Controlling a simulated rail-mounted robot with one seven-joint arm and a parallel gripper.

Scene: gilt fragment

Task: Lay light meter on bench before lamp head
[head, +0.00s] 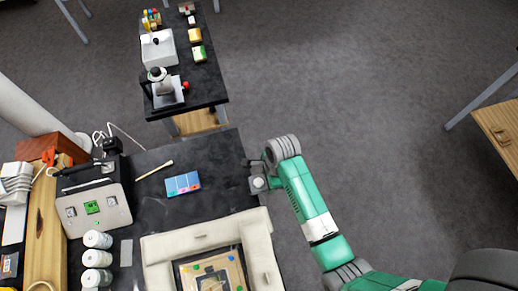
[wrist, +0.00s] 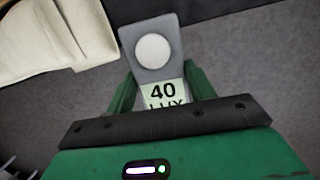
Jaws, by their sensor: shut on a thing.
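The light meter (wrist: 152,50) is a grey slab with a round white disc and a pale display reading "40 LUX". My gripper (wrist: 162,86) is shut on it, with one green finger on each side. In the head view the light meter (head: 258,184) shows small and grey at the right edge of the dark bench (head: 205,215), and my gripper (head: 257,170) is there too. I cannot tell its height above the bench. A black tube-shaped thing (head: 84,168) at the bench's left may be the lamp head; I cannot tell for sure.
A cream padded surround (head: 205,236) fills the bench's front, around a framed piece (head: 212,275). A blue and red card (head: 182,184) and a wooden stick (head: 155,170) lie behind it. White jars (head: 97,258) and a grey box (head: 98,212) stand left. Bare bench lies between.

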